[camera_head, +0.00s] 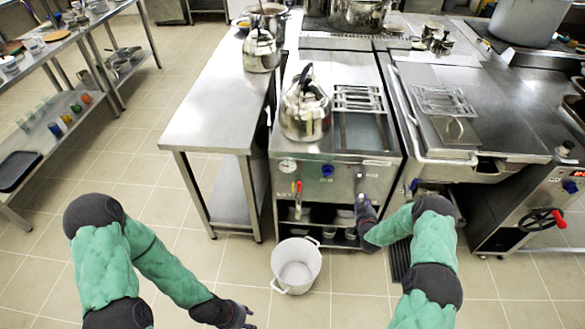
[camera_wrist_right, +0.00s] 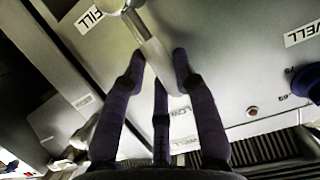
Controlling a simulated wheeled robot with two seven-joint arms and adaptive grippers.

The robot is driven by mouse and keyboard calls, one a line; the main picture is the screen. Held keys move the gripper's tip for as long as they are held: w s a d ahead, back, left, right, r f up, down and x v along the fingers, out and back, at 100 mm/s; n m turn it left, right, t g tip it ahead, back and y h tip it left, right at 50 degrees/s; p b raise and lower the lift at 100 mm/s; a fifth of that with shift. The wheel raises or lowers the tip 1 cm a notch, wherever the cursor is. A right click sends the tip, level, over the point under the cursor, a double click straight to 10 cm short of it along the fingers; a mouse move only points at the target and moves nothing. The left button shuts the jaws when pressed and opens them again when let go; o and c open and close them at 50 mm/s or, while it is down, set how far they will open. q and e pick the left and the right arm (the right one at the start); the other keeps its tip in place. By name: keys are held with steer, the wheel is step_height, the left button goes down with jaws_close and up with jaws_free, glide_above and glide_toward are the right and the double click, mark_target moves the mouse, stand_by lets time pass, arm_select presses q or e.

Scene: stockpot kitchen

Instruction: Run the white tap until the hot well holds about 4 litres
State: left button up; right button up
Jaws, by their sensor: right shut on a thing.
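The white tap's pale lever (camera_wrist_right: 152,52) is between the fingers of my right gripper (camera_wrist_right: 157,72) in the right wrist view, beside an upside-down FILL label. In the head view my right gripper (camera_head: 362,203) is shut on it, low on the right of the unit's front panel; the hand hides most of the lever. The hot well (camera_head: 368,132) is the steel basin on top of that unit, with a wire rack over its back part. Its water level cannot be made out. My left gripper (camera_head: 238,316) hangs at the bottom, empty, its fingers too small to judge.
A kettle (camera_head: 305,108) stands left of the well. A red-handled tap (camera_head: 298,190) and blue knob (camera_head: 327,171) are on the front panel. A white bucket (camera_head: 297,266) stands on the floor below. A steel table (camera_head: 213,112) is at left; open floor lies between it and the shelves.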

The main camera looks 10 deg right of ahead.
steer(key=shift+w+a, duration=0.1)
steer(key=shift+a, duration=0.3)
steer(key=shift+w+a+n, duration=0.1)
steer(key=shift+a+n, duration=0.3)
steer(key=shift+n, duration=0.1)
steer(key=shift+w+a+f+n+h, duration=0.1)
steer(key=shift+a+n+h, duration=0.2)
steer(key=shift+a+n, duration=0.15)
steer(key=shift+w+a+f+n+h, duration=0.1)
steer(key=shift+a+n+h, duration=0.25)
steer(key=shift+n, duration=0.2)
steer(key=shift+w+a+f+n+h, duration=0.1)
steer(key=shift+a+f+n+h, duration=0.25)
steer(key=shift+a+n, duration=0.45)
steer(key=n, duration=0.1)
steer(key=a+f+n+h, duration=0.1)
steer(key=n, duration=0.1)
steer(key=a+f+n+h, duration=0.1)
steer(key=shift+w+f, duration=0.2)
steer(key=shift+w, duration=0.05)
steer(key=shift+s+f, duration=0.15)
steer(key=shift+f, duration=0.05)
stand_by(4.4)
